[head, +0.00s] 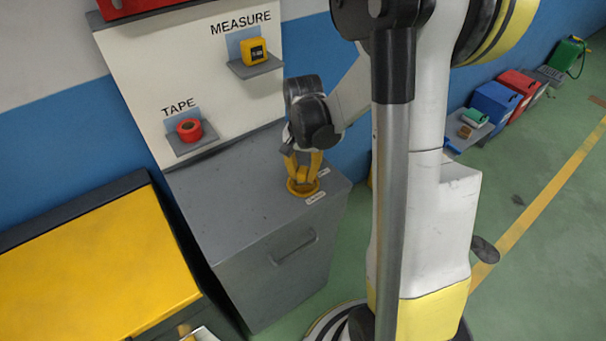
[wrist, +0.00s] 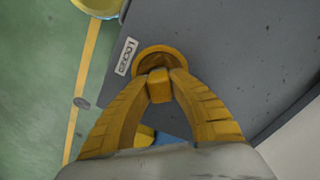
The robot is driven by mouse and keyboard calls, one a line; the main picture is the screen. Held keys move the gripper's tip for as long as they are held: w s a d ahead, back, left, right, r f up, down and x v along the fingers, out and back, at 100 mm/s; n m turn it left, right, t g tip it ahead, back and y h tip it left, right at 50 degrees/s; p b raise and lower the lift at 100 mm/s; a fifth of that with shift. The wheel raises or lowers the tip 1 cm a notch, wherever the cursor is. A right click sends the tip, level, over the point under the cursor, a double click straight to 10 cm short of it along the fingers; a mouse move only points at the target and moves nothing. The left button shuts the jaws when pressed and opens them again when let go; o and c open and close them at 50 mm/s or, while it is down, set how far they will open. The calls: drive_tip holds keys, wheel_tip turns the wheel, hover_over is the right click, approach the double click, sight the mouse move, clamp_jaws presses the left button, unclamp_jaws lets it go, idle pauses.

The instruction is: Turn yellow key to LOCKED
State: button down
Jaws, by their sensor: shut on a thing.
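The yellow key (wrist: 160,88) stands up from a round yellow base (wrist: 160,54) on top of the grey cabinet. In the head view the base (head: 301,190) sits near the cabinet's right front corner. My yellow-fingered gripper (head: 304,176) points down over it, and its fingertips close on the key from both sides. A small white label (wrist: 127,56), its text hard to read, lies beside the base in the wrist view. In the head view one label (head: 315,198) is in front of the base and another (head: 324,171) behind it. I cannot tell which label the key faces.
The grey cabinet (head: 240,215) stands against a board with a red tape roll (head: 189,129) and a yellow tape measure (head: 254,52) on small shelves. A yellow-topped unit (head: 95,250) is at the left.

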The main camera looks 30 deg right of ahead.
drive_tip(key=shift+m, duration=0.3)
drive_tip(key=m, duration=0.3)
drive_tip(key=shift+m, duration=0.3)
drive_tip(key=shift+m+b, duration=0.4)
drive_tip(key=shift+m, duration=1.4)
